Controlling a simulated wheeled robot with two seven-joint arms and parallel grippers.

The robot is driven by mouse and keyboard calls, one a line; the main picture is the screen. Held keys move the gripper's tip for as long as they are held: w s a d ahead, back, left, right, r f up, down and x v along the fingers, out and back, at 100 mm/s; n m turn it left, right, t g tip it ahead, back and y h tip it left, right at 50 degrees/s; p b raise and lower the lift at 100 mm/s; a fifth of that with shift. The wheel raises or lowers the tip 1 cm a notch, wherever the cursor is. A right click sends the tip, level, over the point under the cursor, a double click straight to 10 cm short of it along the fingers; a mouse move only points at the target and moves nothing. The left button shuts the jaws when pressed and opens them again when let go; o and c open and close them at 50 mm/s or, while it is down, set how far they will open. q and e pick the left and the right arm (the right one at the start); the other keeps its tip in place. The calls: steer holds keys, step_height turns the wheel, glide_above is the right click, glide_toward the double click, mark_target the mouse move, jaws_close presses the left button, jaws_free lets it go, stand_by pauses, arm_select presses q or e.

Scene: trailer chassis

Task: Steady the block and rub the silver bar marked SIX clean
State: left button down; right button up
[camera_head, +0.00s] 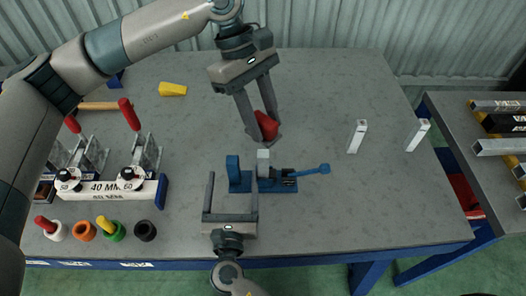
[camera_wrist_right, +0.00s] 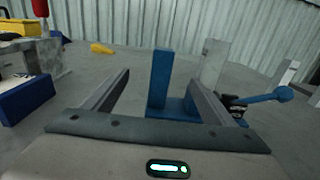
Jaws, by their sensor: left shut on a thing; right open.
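My left gripper (camera_head: 264,134) is shut on a red cloth-like thing (camera_head: 267,124), held over the table behind the blue vise. My right gripper (camera_head: 232,178) is open and empty, coming from the front edge; in the right wrist view (camera_wrist_right: 158,85) the blue upright jaw (camera_wrist_right: 160,78) shows between its fingers, beyond them. The blue vise base (camera_head: 283,186) carries this blue jaw (camera_head: 238,172) and a grey upright block (camera_head: 263,163), also seen in the right wrist view (camera_wrist_right: 212,62). Silver bars (camera_head: 492,147) lie on the right side table; I cannot read SIX on any.
Two pale upright posts (camera_head: 357,136) (camera_head: 417,135) stand to the right. A blue lever (camera_head: 318,169) sticks out from the vise. A yellow wedge (camera_head: 173,89) lies at the back.

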steer(key=shift+s+a, duration=0.1)
steer(key=shift+s, duration=3.65)
